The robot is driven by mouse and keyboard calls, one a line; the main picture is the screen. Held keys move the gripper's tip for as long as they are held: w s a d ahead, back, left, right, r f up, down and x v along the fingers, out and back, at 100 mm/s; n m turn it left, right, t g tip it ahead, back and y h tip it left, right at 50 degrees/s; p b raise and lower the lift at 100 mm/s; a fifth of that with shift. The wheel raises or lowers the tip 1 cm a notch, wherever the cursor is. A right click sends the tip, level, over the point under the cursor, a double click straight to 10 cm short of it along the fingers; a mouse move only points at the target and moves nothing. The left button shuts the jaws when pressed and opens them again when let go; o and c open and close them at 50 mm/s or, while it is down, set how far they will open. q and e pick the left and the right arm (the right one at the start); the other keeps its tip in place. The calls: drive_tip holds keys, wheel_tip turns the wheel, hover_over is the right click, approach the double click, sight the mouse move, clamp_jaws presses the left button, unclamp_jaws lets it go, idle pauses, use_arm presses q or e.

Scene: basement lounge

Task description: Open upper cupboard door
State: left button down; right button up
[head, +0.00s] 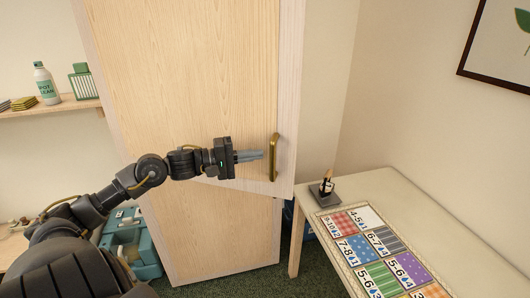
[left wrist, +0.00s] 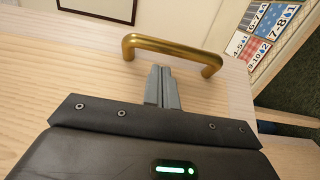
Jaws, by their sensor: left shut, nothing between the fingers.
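The upper cupboard door (head: 190,80) is a tall light-wood panel with a pale frame. Its lower edge slants differently from the lower door (head: 215,240), so it appears swung partly out toward me on its right side. A brass bar handle (head: 274,157) stands upright near its right edge; it also shows in the left wrist view (left wrist: 172,44). My left gripper (head: 262,155) is shut and empty in front of the door, its fingertips just left of the handle. In the wrist view the fingers (left wrist: 161,70) point at the handle's middle; contact cannot be told. My right gripper is not in view.
A white table (head: 345,185) stands at the right, with a patterned number board (head: 375,250) and a small dark-based holder (head: 325,190). A wall shelf (head: 60,107) with a bottle (head: 46,84) is at the left. A teal caddy (head: 145,250) sits low left.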

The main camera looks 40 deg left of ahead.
sight(285, 151)
use_arm(q)
drive_tip(key=shift+p+x, duration=0.3)
drive_tip(key=shift+x, duration=1.5)
drive_tip(key=shift+d, duration=0.1)
